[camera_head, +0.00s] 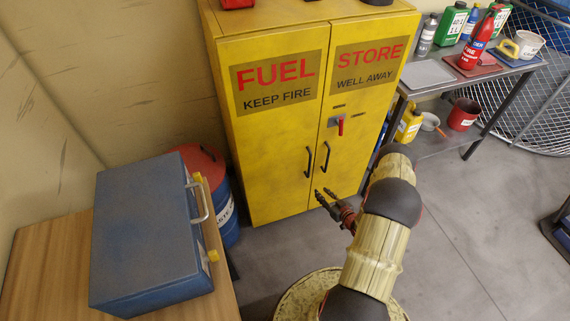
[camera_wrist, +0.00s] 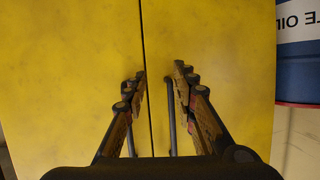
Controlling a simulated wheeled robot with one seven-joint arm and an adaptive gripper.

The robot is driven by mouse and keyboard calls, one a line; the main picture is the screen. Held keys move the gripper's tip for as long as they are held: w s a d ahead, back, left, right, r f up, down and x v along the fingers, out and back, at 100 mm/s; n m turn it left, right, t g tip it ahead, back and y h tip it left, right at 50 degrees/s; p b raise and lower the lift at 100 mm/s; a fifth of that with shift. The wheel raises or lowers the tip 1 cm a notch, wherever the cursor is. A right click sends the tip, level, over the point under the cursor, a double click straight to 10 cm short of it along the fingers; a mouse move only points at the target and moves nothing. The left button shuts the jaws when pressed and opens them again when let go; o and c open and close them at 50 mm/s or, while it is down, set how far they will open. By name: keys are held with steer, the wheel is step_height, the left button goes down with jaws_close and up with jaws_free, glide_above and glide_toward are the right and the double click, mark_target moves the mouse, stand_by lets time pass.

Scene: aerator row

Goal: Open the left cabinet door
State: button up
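The yellow cabinet has a left door (camera_head: 270,120) lettered FUEL and a right door (camera_head: 362,85) lettered STORE. Both doors look shut. The left door's dark handle (camera_head: 309,160) and the right door's handle (camera_head: 325,157) stand close beside the seam. My gripper (camera_head: 321,196) is open near the handles' lower ends. In the wrist view, which is turned over, my gripper (camera_wrist: 161,72) points at the doors. The left door's handle (camera_wrist: 171,120) shows between the fingers there, apart from them; the other handle (camera_wrist: 129,115) is partly hidden by a finger. Depth to the handle is unclear.
A blue case (camera_head: 150,230) lies on a wooden table (camera_head: 50,260) at the left. A blue drum with a red lid (camera_head: 205,165) stands between it and the cabinet's left side. A red latch (camera_head: 341,126) sits on the right door. A workbench (camera_head: 427,73) with bottles stands right.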

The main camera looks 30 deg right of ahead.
steer(key=w+a+r+n+t, duration=0.1)
steer(key=w+r+t, duration=0.3)
steer(key=r, duration=0.5)
steer(key=b, duration=0.2)
glide_above(308, 176)
steer(key=shift+w+d+r, duration=0.2)
steer(key=shift+w+d, duration=0.05)
steer(key=shift+w, duration=0.05)
steer(key=shift+c, duration=0.4)
jaws_close()
